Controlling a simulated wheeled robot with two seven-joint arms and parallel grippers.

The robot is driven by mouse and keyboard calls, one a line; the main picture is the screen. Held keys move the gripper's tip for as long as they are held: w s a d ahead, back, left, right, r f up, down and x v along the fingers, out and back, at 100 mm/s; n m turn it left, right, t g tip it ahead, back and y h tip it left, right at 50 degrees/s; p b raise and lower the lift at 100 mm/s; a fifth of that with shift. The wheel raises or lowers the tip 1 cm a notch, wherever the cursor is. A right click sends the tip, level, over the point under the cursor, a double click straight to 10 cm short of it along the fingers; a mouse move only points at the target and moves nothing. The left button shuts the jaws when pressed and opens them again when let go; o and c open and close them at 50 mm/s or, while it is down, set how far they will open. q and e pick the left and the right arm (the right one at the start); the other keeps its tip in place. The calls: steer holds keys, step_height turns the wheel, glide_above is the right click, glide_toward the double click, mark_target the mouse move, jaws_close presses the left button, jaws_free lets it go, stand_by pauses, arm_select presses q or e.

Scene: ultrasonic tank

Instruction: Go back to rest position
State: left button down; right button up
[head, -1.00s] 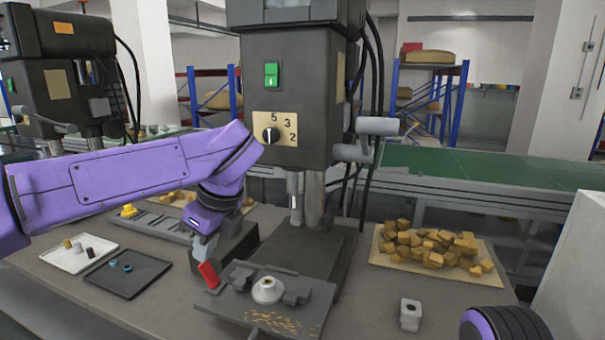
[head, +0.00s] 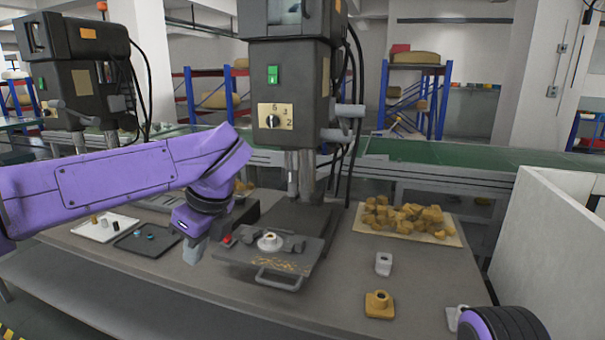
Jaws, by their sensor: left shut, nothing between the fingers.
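My left arm comes in from the left, and its left gripper (head: 194,252) points down above the grey workbench (head: 345,285). It is shut and empty, a little left of the drill press table (head: 240,255). A red button-like piece (head: 227,240) shows just right of it. A white round part (head: 270,242) sits between the clamps on the press table.
A dark tray (head: 160,246) and a white tray (head: 122,222) with small parts lie left. A mat (head: 365,228) holds several yellow blocks. A grey part (head: 383,264) and a yellow part (head: 379,304) stand front right. A white partition (head: 555,245) bounds the right side.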

arm_select(q)
steer(key=w+a+f+m+t+y, duration=0.3)
steer(key=w+f+m+t+y, duration=0.25)
steer(key=m, duration=0.65)
step_height(320, 180, down, 19)
steer(key=m+t+h, duration=0.4)
steer(key=m, duration=1.3)
steer(key=s+a+f+m+g+h, duration=0.3)
steer(key=s+f+m, duration=0.7)
steer(key=s+f, duration=0.6)
steer(key=s+a+f+m+g, duration=0.2)
steer(key=s+a+f, duration=0.1)
steer(key=s, duration=0.6)
steer(key=s+a+f+m+g, duration=0.2)
steer(key=s+f, duration=0.3)
steer(key=s, duration=0.5)
steer(key=shift+a+f+g, duration=0.25)
steer(key=shift+a+g, duration=0.1)
steer(key=shift+a, duration=0.05)
